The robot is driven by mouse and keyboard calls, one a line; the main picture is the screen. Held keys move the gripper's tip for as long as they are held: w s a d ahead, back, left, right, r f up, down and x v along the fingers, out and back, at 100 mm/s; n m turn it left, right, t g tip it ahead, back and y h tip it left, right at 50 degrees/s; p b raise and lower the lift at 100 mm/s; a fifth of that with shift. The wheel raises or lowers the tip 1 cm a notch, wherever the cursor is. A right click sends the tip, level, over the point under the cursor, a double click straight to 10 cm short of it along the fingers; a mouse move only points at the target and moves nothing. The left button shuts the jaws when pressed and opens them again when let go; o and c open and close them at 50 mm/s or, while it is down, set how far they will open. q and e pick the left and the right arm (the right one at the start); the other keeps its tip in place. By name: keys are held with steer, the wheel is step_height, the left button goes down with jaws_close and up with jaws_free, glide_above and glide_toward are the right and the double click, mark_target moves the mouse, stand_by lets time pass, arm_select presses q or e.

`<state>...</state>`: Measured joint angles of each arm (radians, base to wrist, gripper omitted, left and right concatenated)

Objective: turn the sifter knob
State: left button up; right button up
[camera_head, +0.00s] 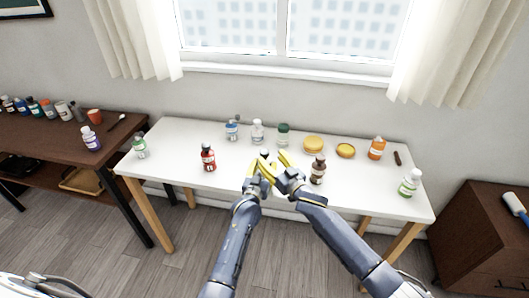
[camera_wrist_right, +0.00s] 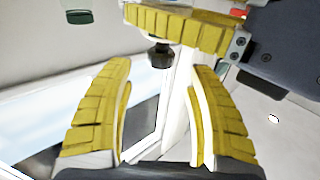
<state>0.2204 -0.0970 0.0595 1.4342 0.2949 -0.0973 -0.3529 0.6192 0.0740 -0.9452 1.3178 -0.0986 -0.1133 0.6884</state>
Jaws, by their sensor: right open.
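A small dark knob (camera_wrist_right: 160,54) shows in the right wrist view, just beneath the yellow finger of my left gripper (camera_wrist_right: 180,30). I take it for the sifter knob; the sifter's body is not clearly visible. My right gripper (camera_wrist_right: 158,70) is open, with one finger on each side below the knob. The knob is near the gap between its tips, and I cannot tell whether they touch. In the head view, my left gripper (camera_head: 257,163) and right gripper (camera_head: 273,164) meet above the table's front part. The left fingers overlap too much to tell their opening.
The white table (camera_head: 180,140) holds a red bottle (camera_head: 208,157) left of the grippers and a brown bottle (camera_head: 318,169) close on the right. Several bottles and two yellow round items (camera_head: 313,145) stand farther back. A dark table (camera_head: 45,140) stands left.

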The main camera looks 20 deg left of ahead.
mark_target(267, 155)
steer(key=shift+x, duration=2.6)
steer(key=shift+c, duration=0.3)
jaws_close()
steer(key=shift+a, duration=0.1)
